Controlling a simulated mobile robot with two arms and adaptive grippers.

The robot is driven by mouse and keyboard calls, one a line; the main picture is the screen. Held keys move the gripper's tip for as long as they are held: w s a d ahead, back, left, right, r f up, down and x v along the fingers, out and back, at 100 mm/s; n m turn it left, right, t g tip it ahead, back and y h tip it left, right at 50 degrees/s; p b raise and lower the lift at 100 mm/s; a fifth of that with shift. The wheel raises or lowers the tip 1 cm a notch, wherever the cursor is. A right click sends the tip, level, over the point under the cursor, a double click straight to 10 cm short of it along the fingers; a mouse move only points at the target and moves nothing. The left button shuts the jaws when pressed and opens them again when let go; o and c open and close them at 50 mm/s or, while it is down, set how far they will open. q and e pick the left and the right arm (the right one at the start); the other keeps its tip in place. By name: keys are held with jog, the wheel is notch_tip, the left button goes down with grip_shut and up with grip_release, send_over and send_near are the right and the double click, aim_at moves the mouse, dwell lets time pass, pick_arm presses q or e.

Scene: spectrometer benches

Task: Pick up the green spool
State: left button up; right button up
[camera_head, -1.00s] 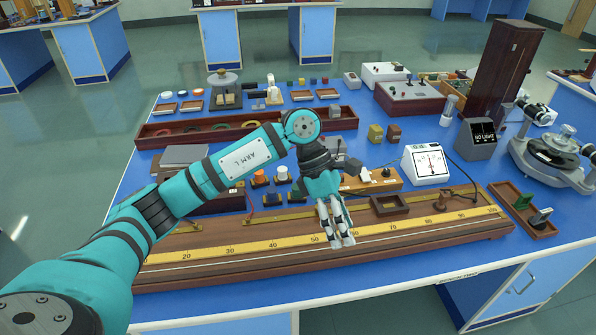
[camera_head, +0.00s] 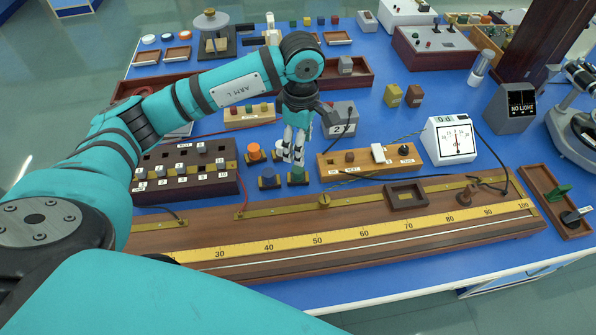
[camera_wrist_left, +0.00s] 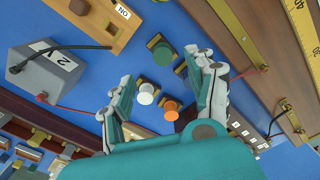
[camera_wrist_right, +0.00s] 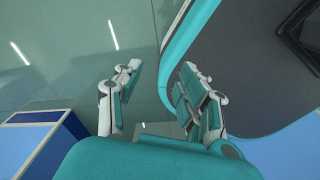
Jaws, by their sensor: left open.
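The green spool (camera_head: 297,176) stands on the blue bench in front of the white spool. In the left wrist view the green spool (camera_wrist_left: 163,54) sits on a dark base. My left gripper (camera_head: 293,158) is open and points down, just behind and above the green spool. In its wrist view the left gripper (camera_wrist_left: 160,67) has its fingers spread, with the green spool seen between the tips and beyond them. A finger partly hides the blue spool beside it. My right gripper (camera_wrist_right: 160,78) is open and empty, away from the bench over the floor.
The white spool (camera_head: 280,150), orange spool (camera_head: 254,153) and blue spool (camera_head: 269,178) stand close around the green one. A dark switch box (camera_head: 185,174) is on the left, a wooden switch board (camera_head: 370,160) on the right. The long ruler board (camera_head: 340,228) lies in front.

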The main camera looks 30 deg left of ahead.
aim_at(299, 169)
pick_arm(q)
notch_tip(299, 169, down, 4)
jog(key=shift+w+f+p, duration=0.1)
jog(key=shift+f+p, duration=0.1)
jog(key=shift+p, duration=0.1)
jog(key=shift+f, duration=0.25)
jog(key=f+p, duration=0.1)
jog(key=f, duration=0.2)
jog(key=shift+s+f+p, duration=0.3)
jog(key=shift+s+p, duration=0.05)
jog(key=shift+a+f, duration=0.1)
jog(key=shift+f, duration=0.45)
jog(key=shift+w, duration=0.1)
grip_shut()
pick_arm(e)
jog(key=r, duration=0.1)
jog(key=w+r, duration=0.1)
jog(key=shift+w+a+r, duration=0.2)
jog(key=shift+w+r, duration=0.1)
jog(key=shift+r, duration=0.05)
pick_arm(q)
notch_tip(299, 169, up, 10)
jog(key=shift+f+b, duration=0.1)
jog(key=shift+b, duration=0.85)
notch_tip(299, 169, up, 3)
jog(key=shift+r+p, duration=0.2)
jog(key=shift+p, duration=0.5)
pick_arm(e)
jog(key=shift+a+f, duration=0.15)
jog(key=shift+f, duration=0.1)
